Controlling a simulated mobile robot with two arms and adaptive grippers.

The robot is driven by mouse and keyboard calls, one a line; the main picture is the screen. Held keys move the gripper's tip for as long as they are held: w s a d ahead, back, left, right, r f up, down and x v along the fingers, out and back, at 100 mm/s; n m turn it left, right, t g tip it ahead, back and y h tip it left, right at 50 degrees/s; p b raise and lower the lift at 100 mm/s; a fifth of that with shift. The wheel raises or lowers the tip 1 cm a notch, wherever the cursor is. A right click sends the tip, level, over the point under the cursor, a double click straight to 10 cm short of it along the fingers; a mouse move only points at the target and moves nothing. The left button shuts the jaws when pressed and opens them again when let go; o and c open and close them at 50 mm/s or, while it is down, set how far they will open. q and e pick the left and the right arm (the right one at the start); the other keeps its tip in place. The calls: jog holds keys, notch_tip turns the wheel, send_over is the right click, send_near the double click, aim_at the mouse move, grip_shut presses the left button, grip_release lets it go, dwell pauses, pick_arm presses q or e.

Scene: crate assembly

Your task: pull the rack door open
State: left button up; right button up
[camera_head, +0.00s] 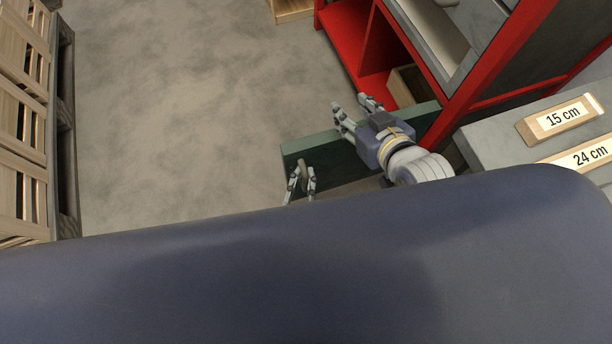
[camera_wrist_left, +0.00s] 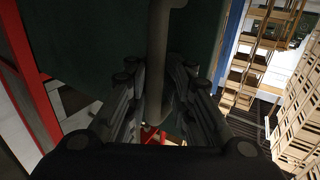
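The rack door (camera_head: 340,172) is a dark green panel that stands swung out from the red rack (camera_head: 448,122). It also fills the upper part of the left wrist view (camera_wrist_left: 100,35). Its grey bar handle (camera_wrist_left: 158,65) runs upright between the fingers of my left gripper (camera_wrist_left: 158,88). In the head view my left gripper (camera_head: 301,182) is at the door's left end, shut on the handle (camera_head: 299,174). My right gripper (camera_head: 353,108) is open and empty above the door, near the rack. My dark blue body hides the lower head view.
Wooden crates (camera_head: 22,120) stand on the left. A grey surface (camera_head: 500,140) with wooden blocks marked 15 cm (camera_head: 562,116) and 24 cm (camera_head: 590,155) is at the right. A wooden box (camera_head: 291,10) lies at the top. The floor between is clear.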

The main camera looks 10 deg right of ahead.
pick_arm(q)
jog(key=shift+o, duration=0.6)
jog(key=shift+a, duration=0.25)
jog(key=shift+d, duration=0.2)
jog(key=shift+s, duration=0.2)
jog(key=v, duration=1.1)
jog(key=shift+s, duration=0.35)
jog(key=shift+w+a, duration=0.15)
jog(key=shift+a, duration=0.1)
